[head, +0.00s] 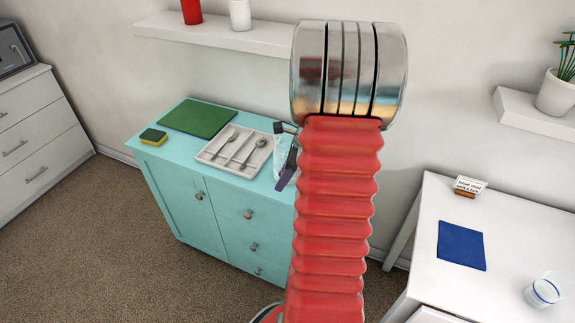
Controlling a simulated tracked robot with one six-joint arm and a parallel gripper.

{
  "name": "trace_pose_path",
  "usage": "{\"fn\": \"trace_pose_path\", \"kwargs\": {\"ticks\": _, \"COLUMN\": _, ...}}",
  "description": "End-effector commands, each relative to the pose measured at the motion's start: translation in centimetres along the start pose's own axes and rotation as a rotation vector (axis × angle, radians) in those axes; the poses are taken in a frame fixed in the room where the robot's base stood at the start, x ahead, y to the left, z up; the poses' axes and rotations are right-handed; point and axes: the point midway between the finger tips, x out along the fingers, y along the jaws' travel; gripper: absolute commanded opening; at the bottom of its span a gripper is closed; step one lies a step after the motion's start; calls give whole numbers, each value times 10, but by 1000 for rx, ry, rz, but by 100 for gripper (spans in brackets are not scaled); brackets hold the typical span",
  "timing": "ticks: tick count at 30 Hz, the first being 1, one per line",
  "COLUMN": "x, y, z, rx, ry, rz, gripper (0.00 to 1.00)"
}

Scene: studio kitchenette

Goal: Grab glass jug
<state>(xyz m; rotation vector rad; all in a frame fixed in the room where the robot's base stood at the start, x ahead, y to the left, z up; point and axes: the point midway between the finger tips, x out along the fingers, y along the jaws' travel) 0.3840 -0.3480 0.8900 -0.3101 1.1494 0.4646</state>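A clear, glass-like object, probably the glass jug (280,158), stands at the right end of the turquoise cabinet (184,189). Only its left part shows; my red arm hides the rest. Dark parts of my gripper (288,166) show just left of the arm, overlapping the clear object in the picture. Most of the gripper is hidden, so I cannot tell whether its fingers are open or shut, or whether they touch the glass.
On the cabinet are a grey cutlery tray (206,157), a green board (197,117) and a sponge (153,137). The white table (404,264) at right holds a blue mat (461,246), a small sign (469,186) and a blue-banded glass (543,291). A wall shelf (215,34) hangs above.

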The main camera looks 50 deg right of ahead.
Motion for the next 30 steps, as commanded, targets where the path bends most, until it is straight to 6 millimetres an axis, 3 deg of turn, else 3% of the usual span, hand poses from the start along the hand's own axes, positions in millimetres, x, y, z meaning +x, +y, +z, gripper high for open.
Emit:
{"fn": "trace_pose_path", "kwargs": {"ticks": 13, "x": 0, "y": 0, "z": 0, "rx": -1, "ry": 0, "rz": 0, "gripper": 36}}
{"fn": "trace_pose_path", "kwargs": {"ticks": 28, "x": 0, "y": 1, "z": 0, "rx": -1, "ry": 0, "rz": 2, "gripper": 0}}
{"fn": "trace_pose_path", "kwargs": {"ticks": 30, "x": 0, "y": 1, "z": 0, "rx": -1, "ry": 1, "rz": 3, "gripper": 0}}
